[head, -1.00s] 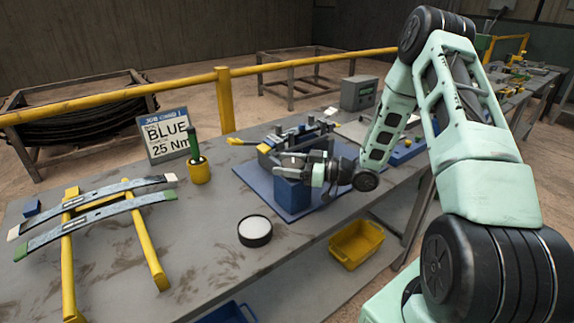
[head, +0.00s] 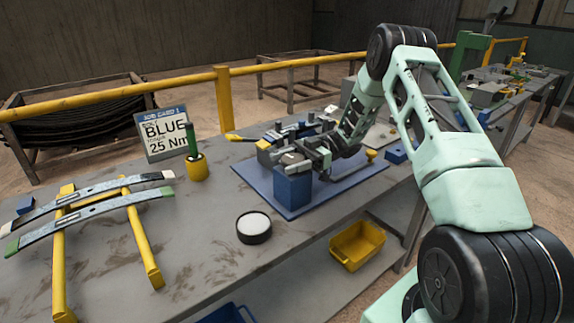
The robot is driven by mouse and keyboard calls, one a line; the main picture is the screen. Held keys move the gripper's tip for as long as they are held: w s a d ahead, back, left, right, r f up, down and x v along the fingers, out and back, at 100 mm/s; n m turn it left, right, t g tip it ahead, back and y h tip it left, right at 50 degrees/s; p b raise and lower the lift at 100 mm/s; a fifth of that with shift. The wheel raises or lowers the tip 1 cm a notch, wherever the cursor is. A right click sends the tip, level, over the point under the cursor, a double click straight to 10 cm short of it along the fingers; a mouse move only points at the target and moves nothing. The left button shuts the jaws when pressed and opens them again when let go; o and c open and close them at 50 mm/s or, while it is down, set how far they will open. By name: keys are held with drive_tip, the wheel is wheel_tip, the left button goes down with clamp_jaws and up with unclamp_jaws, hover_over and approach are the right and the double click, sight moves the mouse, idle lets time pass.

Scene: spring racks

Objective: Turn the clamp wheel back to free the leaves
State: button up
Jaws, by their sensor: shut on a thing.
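The clamp fixture (head: 292,190) has a blue block at its front and grey metal parts behind, on a blue mat (head: 262,183). My gripper (head: 318,158) is down at the right side of the fixture, shut on what seems to be the clamp wheel. The wheel itself is hidden by my gripper and wrist. Any leaves in the clamp are too small and covered to make out. Two curved leaf springs (head: 95,193) with white and green ends lie across a yellow rack (head: 141,245) at the left.
A job card reading BLUE 25 Nm (head: 163,135) stands behind a yellow cup (head: 197,170) with a green-handled tool. A round white-topped dish (head: 254,228) sits in front. A yellow rail (head: 224,98) runs behind.

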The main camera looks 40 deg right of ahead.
drive_tip(key=shift+s+n+g, duration=0.1)
drive_tip(key=shift+n+g, duration=0.5)
drive_tip(key=shift+g, duration=0.4)
drive_tip(key=o, duration=1)
drive_tip(key=shift+c, duration=0.2)
drive_tip(key=w+d+b, duration=0.1)
drive_tip(key=d+b, duration=0.1)
drive_tip(key=d, duration=1.5)
drive_tip(key=shift+d+b, duration=0.2)
drive_tip(key=shift+b, duration=0.1)
drive_tip(key=shift+w, duration=0.1)
